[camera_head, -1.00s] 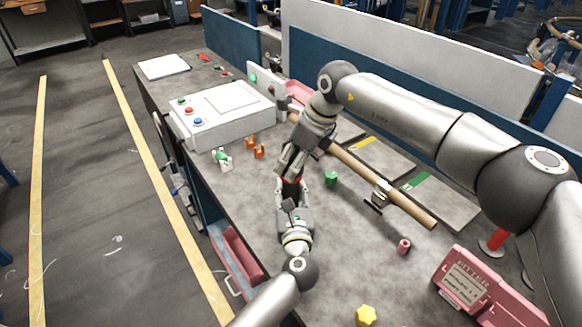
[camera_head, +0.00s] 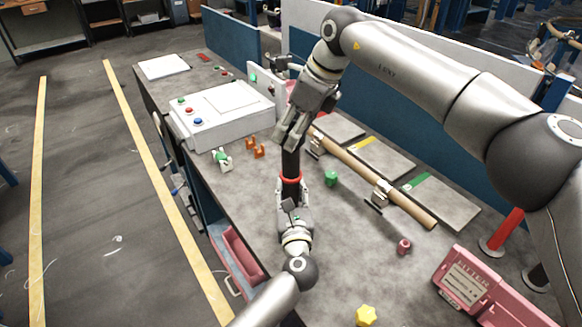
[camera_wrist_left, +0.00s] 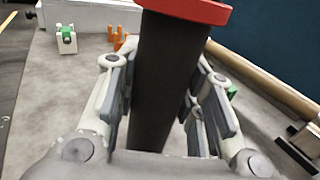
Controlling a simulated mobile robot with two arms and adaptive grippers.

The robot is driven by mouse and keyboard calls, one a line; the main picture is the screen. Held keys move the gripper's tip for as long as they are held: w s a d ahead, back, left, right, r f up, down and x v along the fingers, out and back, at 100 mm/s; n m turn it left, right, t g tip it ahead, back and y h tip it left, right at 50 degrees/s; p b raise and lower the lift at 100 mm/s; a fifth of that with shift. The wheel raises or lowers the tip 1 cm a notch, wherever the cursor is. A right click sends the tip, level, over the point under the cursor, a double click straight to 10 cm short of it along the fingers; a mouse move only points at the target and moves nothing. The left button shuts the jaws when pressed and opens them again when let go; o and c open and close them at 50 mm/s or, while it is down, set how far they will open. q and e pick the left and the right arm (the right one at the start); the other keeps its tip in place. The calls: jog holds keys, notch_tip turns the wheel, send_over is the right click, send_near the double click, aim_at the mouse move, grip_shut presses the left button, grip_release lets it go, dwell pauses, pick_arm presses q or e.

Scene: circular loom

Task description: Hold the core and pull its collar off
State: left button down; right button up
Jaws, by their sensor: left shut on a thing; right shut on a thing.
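The core (camera_wrist_left: 165,90) is a dark upright cylinder in the left wrist view, with a red ring (camera_wrist_left: 190,8) around it at the top edge. My left gripper (camera_head: 292,196) is shut on the core just below the red ring (camera_head: 291,179). My right gripper (camera_head: 289,140) is above it, shut on the top of a dark upper piece (camera_head: 291,164) that stands over the ring. I cannot tell whether this dark piece is the collar or more of the core, and the right fingers hide its upper end.
A wooden pole (camera_head: 365,177) lies on holders at the right. A green piece (camera_head: 331,178), pink cylinder (camera_head: 403,246), yellow star (camera_head: 366,315) and orange pieces (camera_head: 257,152) are on the table. A white button box (camera_head: 222,117) stands at the back left, a pink case (camera_head: 465,280) front right.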

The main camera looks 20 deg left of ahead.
jog(key=shift+r, duration=0.25)
notch_tip(320, 180, up, 8)
jog(key=shift+f, duration=0.25)
dwell(0.4)
dwell(0.6)
pick_arm(q)
jog(key=c, duration=0.9)
grip_release()
